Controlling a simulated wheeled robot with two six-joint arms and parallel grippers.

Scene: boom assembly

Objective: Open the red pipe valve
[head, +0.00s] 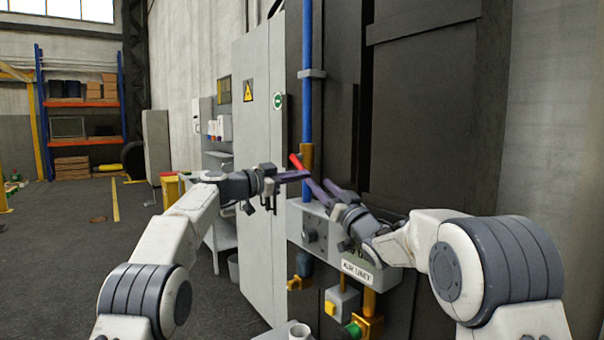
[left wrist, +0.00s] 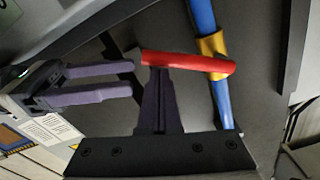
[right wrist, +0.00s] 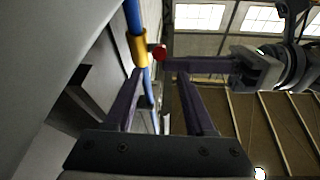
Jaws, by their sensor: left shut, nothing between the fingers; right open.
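The red valve handle (head: 297,161) sits on a brass-yellow valve body (head: 307,152) on the vertical blue pipe (head: 307,95). In the left wrist view the handle (left wrist: 190,63) lies across the pipe, sticking out to one side. My left gripper (head: 307,174) is shut and empty. Its fingertips (left wrist: 158,72) are at the handle near its free end; I cannot tell whether they touch. My right gripper (head: 318,186) is open, just below the handle. In the right wrist view the handle's end (right wrist: 158,52) shows beyond and between its spread fingers (right wrist: 159,76).
A grey control box (head: 318,238) with knobs and a label is below the valve, under my right forearm. A grey cabinet (head: 258,200) stands to the left and a dark panel (head: 420,110) to the right. The two grippers are very close together.

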